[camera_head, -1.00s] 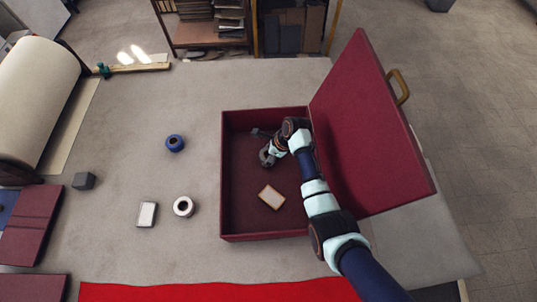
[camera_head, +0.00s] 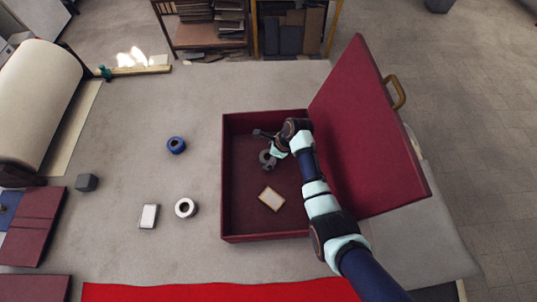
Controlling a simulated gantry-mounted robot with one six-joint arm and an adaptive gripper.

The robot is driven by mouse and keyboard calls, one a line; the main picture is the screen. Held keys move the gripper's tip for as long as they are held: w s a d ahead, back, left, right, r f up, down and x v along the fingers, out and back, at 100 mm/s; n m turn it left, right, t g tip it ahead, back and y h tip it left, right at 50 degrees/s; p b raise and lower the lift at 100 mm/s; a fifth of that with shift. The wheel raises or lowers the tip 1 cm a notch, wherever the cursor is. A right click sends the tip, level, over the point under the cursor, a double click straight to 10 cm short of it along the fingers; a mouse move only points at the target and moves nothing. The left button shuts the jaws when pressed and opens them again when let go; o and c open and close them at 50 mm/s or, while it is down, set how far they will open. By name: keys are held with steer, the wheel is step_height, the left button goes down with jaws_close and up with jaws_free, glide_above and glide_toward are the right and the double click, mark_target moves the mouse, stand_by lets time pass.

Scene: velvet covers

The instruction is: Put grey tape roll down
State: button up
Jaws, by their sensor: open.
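The grey tape roll (camera_head: 267,160) lies inside the open dark red box (camera_head: 232,195), in its upper middle part. My gripper (camera_head: 258,134) is open inside the box, just above and left of the roll in the picture, and looks apart from it. My arm reaches in over the box's right side and hides part of the interior. The roll's right edge is close to my arm's wrist.
A white-and-tan card-like block (camera_head: 271,199) lies in the box. The raised lid (camera_head: 370,130) stands close on the right of my arm. A blue roll (camera_head: 176,145), a white roll (camera_head: 185,208), a white block (camera_head: 149,216) and a grey cube (camera_head: 86,182) sit on the table.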

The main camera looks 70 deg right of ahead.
steer(key=p+v, duration=1.1)
steer(key=shift+f, duration=0.1)
steer(key=w+a+r+n+t+h, duration=0.2)
steer(key=w+a+r+n+t, duration=0.1)
steer(key=w+a+r+n, duration=1.65)
steer(key=s+a+r+n+t, duration=0.2)
steer(key=a+r+n, duration=0.5)
steer(key=a, duration=0.4)
steer(key=s+a+r+n+t+y, duration=0.1)
steer(key=s+a+r+n+t, duration=0.2)
steer(key=a, duration=0.8)
step_height(320, 180, up, 5)
steer(key=s+n, duration=0.2)
steer(key=n, duration=0.2)
steer(key=shift+r+n, duration=0.2)
steer(key=shift+n, duration=0.15)
